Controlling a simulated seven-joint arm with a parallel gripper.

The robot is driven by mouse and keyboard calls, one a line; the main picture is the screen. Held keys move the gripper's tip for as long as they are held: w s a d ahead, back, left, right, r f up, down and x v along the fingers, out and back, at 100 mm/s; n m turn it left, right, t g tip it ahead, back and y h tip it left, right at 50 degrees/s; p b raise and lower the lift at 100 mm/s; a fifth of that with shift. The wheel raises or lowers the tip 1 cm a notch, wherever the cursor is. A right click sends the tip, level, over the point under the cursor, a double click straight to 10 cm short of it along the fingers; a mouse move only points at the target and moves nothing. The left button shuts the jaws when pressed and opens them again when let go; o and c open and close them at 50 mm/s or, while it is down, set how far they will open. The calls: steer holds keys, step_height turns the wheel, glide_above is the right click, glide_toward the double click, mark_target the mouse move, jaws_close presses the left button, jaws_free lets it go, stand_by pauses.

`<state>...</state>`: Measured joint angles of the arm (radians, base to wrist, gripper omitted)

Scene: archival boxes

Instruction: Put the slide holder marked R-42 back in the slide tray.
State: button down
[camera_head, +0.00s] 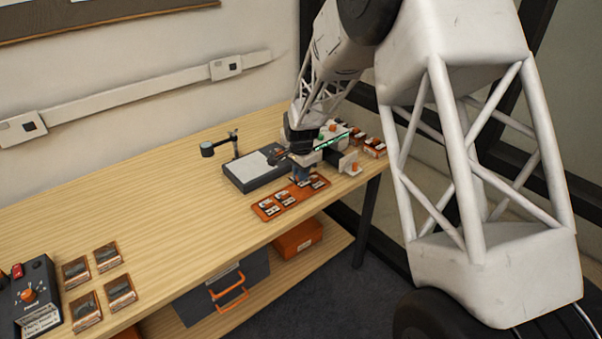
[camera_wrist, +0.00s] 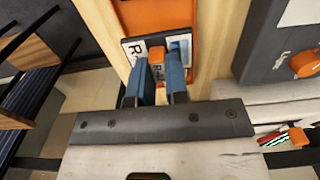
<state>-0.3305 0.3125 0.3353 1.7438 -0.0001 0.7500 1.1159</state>
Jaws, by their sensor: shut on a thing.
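The orange slide tray (camera_head: 267,209) lies near the table's front edge in the head view, with several dark-and-white slide holders in a row. My gripper (camera_head: 301,178) points down over its right part. In the wrist view, my gripper (camera_wrist: 159,74) has its two blue fingers shut on an orange-topped slide holder (camera_wrist: 157,72). I cannot tell whether the held holder touches the tray.
A dark box with a pale top (camera_head: 256,170) and a small stand (camera_head: 222,143) are behind the tray. Several orange-and-dark pieces (camera_head: 374,147) sit at the right end. A control box (camera_head: 30,297) and several brown squares (camera_head: 108,257) are far left. The table's middle is clear.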

steer(key=shift+f, duration=0.25)
steer(key=shift+f, duration=0.55)
steer(key=shift+f, duration=0.35)
steer(key=shift+f, duration=0.5)
steer(key=shift+f, duration=0.4)
stand_by(1.0)
steer(key=c, duration=1)
jaws_free()
steer(key=shift+c, duration=0.2)
steer(key=shift+r, duration=0.15)
